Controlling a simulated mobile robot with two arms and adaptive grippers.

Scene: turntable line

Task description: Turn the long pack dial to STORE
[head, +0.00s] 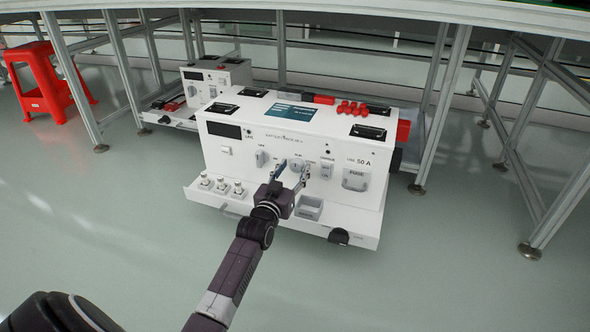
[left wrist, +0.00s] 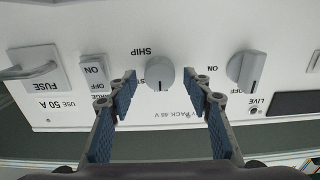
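The long white battery pack (head: 225,155) stands in front of me, its panel facing me. Its round grey dial (head: 296,163) is mid-panel; it also shows in the upside-down left wrist view (left wrist: 160,74). There the dial's dark mark points down the picture, away from the SHIP label; a label starting "ST" beside it is partly hidden. My left gripper (head: 291,172) is open around the dial, one finger on each side, with gaps showing between fingertips and dial in the left wrist view (left wrist: 165,88). My right gripper is not in view.
An OFF/ON rotary switch (left wrist: 247,70) and a rocker switch (left wrist: 94,72) flank the dial. A fuse handle (head: 355,180) is further right. A ledge with posts (head: 221,184) and a small box (head: 309,208) juts out below. A smaller unit (head: 238,72) stands behind.

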